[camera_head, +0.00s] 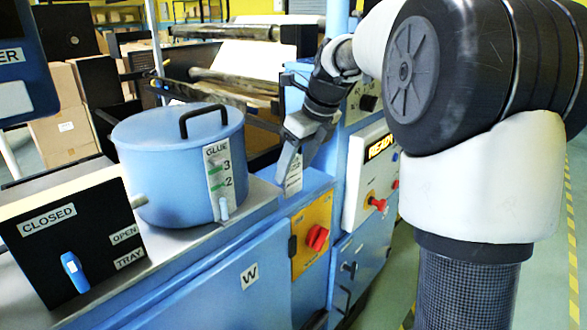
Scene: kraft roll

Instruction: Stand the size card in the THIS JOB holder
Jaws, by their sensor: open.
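My gripper (297,160) points down over the blue machine top, right of the glue pot, with its jaws open. A small white upright piece with dark marks (294,176) shows just below and between the fingers. It may be the size card or a label; I cannot tell, nor whether the fingers touch it. No THIS JOB lettering is readable, so I cannot identify the holder.
A blue glue pot (180,165) with a black handle stands left of my gripper. A black box (75,235) marked CLOSED, OPEN and TRAY is at front left. A READY panel (372,175) and red knob (317,237) are to the right. Paper rolls (235,80) lie behind.

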